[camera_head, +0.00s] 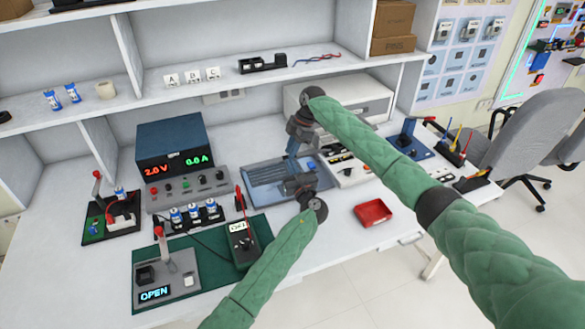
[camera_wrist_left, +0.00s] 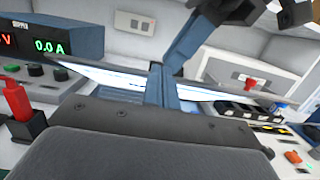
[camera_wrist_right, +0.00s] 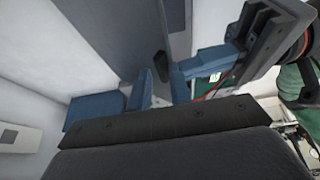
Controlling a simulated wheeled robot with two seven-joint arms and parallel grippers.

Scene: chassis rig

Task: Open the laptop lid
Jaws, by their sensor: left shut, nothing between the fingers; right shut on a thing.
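The laptop (camera_head: 262,174) is a flat blue-grey slab on the white bench, right of the power supply. In the left wrist view a bright strip shows under the lid (camera_wrist_left: 100,72), so the lid stands partly raised. My left gripper (camera_head: 287,186) is shut and empty at the laptop's near right part. My right gripper (camera_head: 292,148) is shut at the far right edge and seems to hold the lid; the exact contact is hidden. In the right wrist view the lid (camera_wrist_right: 160,25) is a grey panel close to the fingers.
The power supply (camera_head: 172,140) stands left of the laptop. A green mat (camera_head: 200,240) with a meter (camera_head: 240,240) lies in front. A red tray (camera_head: 372,212) sits at the right near the bench edge. A white box (camera_head: 335,100) stands behind my right gripper. Shelves rise behind.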

